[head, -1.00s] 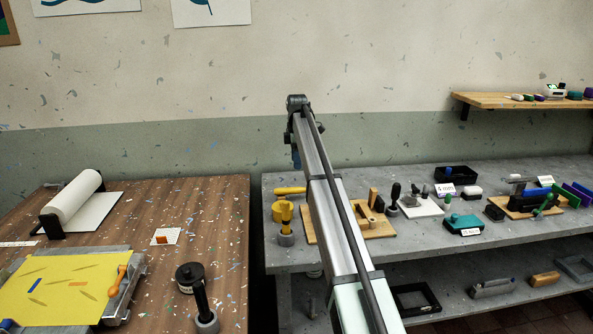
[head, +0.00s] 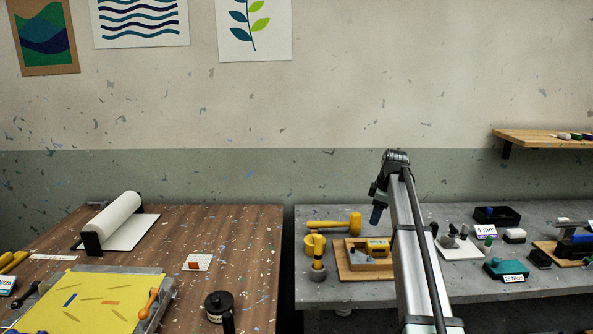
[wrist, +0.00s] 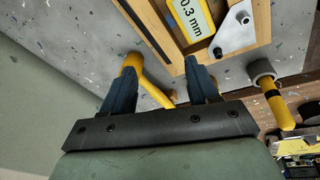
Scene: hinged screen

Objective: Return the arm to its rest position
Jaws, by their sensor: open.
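My gripper (wrist: 161,88) is open and empty in the wrist view, with its two dark fingers spread apart. In the head view my gripper (head: 377,203) hangs at the end of my arm, over the grey bench near the wooden block. The wrist view shows a wooden frame (wrist: 155,35) beyond the fingers, holding a yellow gauge labelled 0.3 mm (wrist: 192,17). A yellow mallet (wrist: 152,90) shows behind and between the fingers. I cannot tell the exact height above the bench.
The grey bench (head: 400,292) holds the yellow mallet (head: 335,225), a yellow-handled tool (head: 316,250), a teal block (head: 505,268) and a black tray (head: 497,215). The brown table (head: 250,240) at left holds a yellow sheet (head: 85,302) and a white roll (head: 114,215). A wall shelf (head: 540,142) is at right.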

